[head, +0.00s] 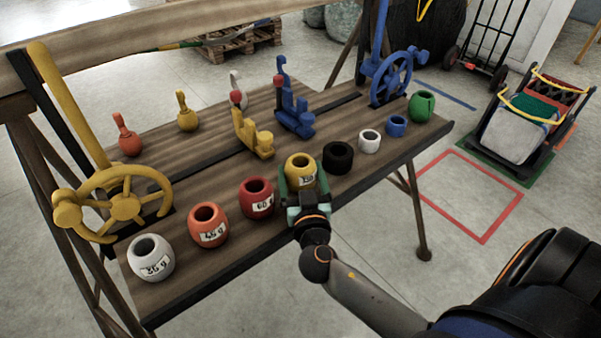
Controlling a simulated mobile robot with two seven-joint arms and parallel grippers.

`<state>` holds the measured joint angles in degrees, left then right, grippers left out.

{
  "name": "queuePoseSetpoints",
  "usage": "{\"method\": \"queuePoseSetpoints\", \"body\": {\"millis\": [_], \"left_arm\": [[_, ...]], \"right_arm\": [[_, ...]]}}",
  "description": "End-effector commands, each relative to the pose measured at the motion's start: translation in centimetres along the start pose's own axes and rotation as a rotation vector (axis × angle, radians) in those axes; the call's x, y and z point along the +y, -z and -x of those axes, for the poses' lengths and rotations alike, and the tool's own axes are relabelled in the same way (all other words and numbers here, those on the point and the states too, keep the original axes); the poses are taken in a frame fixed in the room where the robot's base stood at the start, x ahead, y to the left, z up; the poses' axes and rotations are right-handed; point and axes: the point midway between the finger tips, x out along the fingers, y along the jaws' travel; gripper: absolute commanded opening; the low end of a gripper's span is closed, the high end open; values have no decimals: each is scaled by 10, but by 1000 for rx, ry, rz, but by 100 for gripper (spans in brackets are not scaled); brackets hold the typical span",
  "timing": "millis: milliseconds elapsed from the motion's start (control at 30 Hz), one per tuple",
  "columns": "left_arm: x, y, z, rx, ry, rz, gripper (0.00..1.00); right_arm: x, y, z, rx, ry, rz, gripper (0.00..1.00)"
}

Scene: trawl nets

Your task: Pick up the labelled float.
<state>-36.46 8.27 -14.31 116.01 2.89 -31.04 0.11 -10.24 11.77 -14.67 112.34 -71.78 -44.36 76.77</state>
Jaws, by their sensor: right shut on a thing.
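The yellow float (300,161) with a white label stands in the front row on the wooden table. My right gripper (302,184) reaches in from the front and is shut on it, one finger on each side. The label's text is partly hidden and too small to read. I cannot tell whether the float is clear of the table. Three other labelled floats stand to its left: a red one (257,197), an orange one (208,225) and a white one (150,258). My left gripper is out of view.
A black float (338,157) is close to the right of the yellow one, then a small white (369,141), a blue (396,126) and a green float (422,106). Yellow (125,206) and blue (391,77) handwheels and a yellow lever block (254,139) stand behind.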

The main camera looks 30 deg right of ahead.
Motion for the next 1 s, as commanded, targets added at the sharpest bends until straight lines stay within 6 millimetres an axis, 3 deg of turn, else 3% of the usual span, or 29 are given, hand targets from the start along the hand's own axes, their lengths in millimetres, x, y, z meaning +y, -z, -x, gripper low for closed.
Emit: {"method": "queuePoseSetpoints", "body": {"millis": [33,300,667,867,1000], "left_arm": [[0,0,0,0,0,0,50],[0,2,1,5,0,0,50],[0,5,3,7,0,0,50],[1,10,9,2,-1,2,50],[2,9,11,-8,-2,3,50]], "right_arm": [[0,0,0,0,0,0,60],[0,0,0,0,0,0,31],[0,7,0,1,-1,-3,31],[0,35,0,3,0,-4,31],[11,60,20,0,-1,-5,31]]}}
